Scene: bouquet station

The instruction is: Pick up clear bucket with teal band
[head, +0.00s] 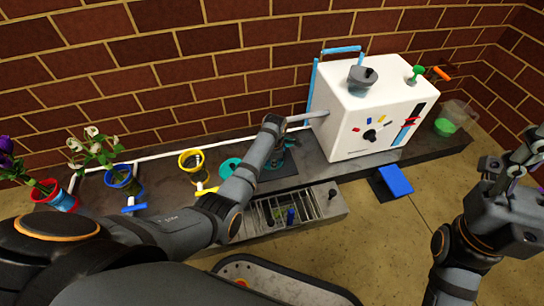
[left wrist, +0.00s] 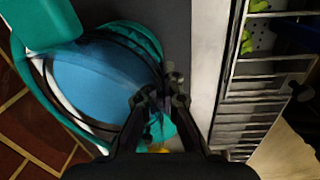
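The clear bucket with teal band (left wrist: 148,35) fills the left half of the left wrist view. Its rim is teal, its inside looks blue, and dark curved lines cross it. A flat teal piece (left wrist: 45,25) is beside it at the top left. My left gripper (left wrist: 160,100) is at the bucket's right-hand side, its fingertips close to the teal rim. I cannot tell whether they pinch it. In the head view my left gripper (head: 281,158) is low over the counter, hiding much of this spot. My right gripper (head: 515,160) is open and empty at the far right.
Red (head: 62,200), blue-banded (head: 120,178) and yellow (head: 192,160) buckets stand along the counter at left. A teal round piece (head: 230,167) is beside my arm. A white machine (head: 365,100) stands right of my left gripper. A metal grate (head: 290,210) is in front.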

